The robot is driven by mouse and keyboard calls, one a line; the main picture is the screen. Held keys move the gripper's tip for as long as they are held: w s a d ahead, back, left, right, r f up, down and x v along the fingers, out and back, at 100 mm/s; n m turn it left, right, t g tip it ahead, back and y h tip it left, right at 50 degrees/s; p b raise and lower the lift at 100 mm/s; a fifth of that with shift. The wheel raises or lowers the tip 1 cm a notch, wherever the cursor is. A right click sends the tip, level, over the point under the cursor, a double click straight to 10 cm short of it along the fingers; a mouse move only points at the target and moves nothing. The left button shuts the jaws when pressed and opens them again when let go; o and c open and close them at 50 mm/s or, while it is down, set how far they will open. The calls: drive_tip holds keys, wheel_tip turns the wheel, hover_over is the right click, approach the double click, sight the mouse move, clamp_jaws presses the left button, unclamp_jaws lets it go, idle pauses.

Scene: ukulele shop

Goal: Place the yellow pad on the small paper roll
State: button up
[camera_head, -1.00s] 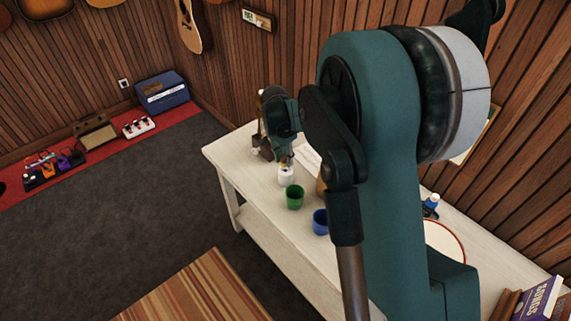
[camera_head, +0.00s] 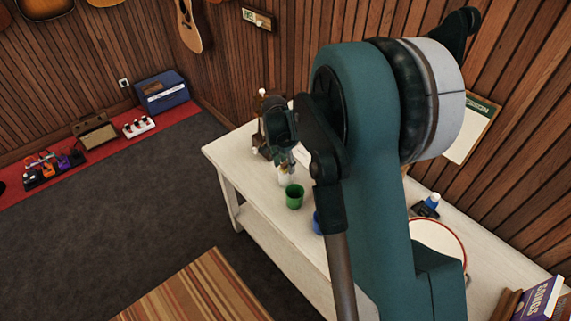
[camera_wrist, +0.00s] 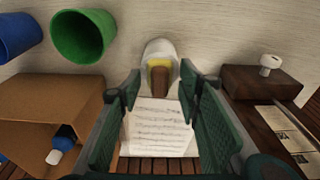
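The small paper roll (camera_wrist: 160,47) is white and stands on the table beyond my fingertips in the wrist view. In the head view the roll (camera_head: 285,178) is behind the green cup. The yellow pad (camera_wrist: 160,63) shows at the roll's near end, with a brown face towards me; I cannot tell whether it lies flat.
A green cup (camera_wrist: 83,36) and a blue cup (camera_wrist: 14,36) stand left of the roll. A cardboard box (camera_wrist: 45,95) is at left, a dark wooden block (camera_wrist: 250,80) at right. Printed music (camera_wrist: 158,128) lies below the fingers. My arm hides part of the white table (camera_head: 235,155).

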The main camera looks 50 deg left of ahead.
sight(282, 165)
drive_tip(key=shift+r, duration=0.2)
idle(0.3)
wheel_tip(282, 165, up, 12)
drive_tip(key=s, duration=0.1)
drive_tip(key=shift+s, duration=0.4)
drive_tip(key=shift+f, duration=0.1)
idle(0.6)
idle(0.4)
